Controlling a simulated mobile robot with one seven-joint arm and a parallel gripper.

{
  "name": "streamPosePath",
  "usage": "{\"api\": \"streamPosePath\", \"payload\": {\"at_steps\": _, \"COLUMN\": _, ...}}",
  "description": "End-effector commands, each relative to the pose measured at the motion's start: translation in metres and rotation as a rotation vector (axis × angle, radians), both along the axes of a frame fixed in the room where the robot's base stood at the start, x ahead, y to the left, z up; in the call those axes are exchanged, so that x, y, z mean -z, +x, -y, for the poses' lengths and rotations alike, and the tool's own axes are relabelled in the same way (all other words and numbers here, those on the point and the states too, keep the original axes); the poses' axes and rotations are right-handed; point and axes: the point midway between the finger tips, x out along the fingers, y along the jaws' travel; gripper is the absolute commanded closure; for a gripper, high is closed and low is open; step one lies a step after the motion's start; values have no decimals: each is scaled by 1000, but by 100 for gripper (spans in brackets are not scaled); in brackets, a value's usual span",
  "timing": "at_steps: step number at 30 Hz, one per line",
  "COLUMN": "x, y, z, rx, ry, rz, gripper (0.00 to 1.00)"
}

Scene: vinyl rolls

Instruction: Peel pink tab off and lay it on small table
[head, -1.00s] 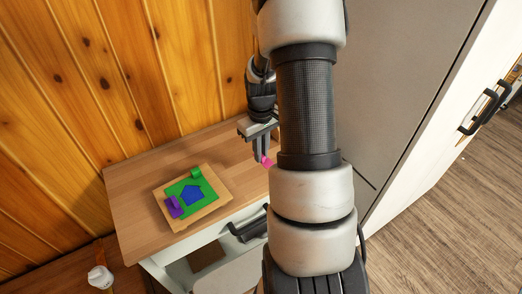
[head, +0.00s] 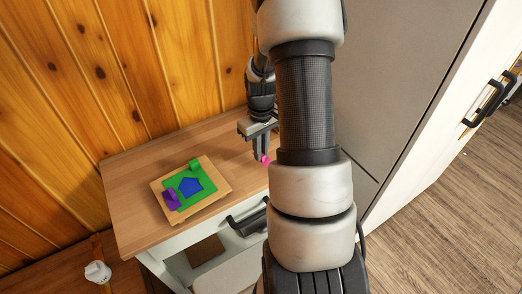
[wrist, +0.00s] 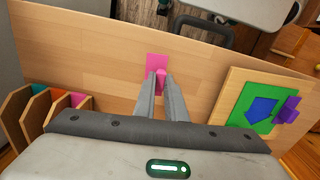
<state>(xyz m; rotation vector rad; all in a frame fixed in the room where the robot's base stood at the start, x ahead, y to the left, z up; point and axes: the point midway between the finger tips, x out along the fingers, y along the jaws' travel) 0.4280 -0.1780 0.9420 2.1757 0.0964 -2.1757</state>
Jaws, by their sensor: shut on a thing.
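The pink tab (wrist: 156,65) has a flat pink part and an upright grip piece between my fingertips. My gripper (wrist: 162,92) is shut on that grip piece. In the head view the pink tab (head: 265,159) shows at the tips of my gripper (head: 262,154), by the right part of the small table's wooden top (head: 135,172). I cannot tell whether the tab touches the tabletop. My arm hides part of the table there.
A wooden board (head: 207,203) with a green sheet (head: 204,176), a blue shape (head: 190,188) and a purple tab (head: 172,199) lies left of my gripper. A wooden holder (wrist: 14,118) with coloured pieces shows in the wrist view. A tall grey cabinet (head: 390,80) stands at right.

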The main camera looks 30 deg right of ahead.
Motion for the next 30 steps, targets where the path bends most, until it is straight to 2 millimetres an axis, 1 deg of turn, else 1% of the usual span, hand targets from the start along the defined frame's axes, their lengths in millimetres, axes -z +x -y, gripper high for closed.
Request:
{"api": "streamPosePath", "payload": {"at_steps": 10, "x": 10, "y": 0, "z": 0, "rx": 0, "ry": 0, "rz": 0, "gripper": 100}}
{"api": "streamPosePath", "payload": {"at_steps": 23, "x": 10, "y": 0, "z": 0, "rx": 0, "ry": 0, "rz": 0, "gripper": 100}}
{"api": "streamPosePath", "payload": {"at_steps": 30, "x": 18, "y": 0, "z": 0, "rx": 0, "ry": 0, "rz": 0, "gripper": 100}}
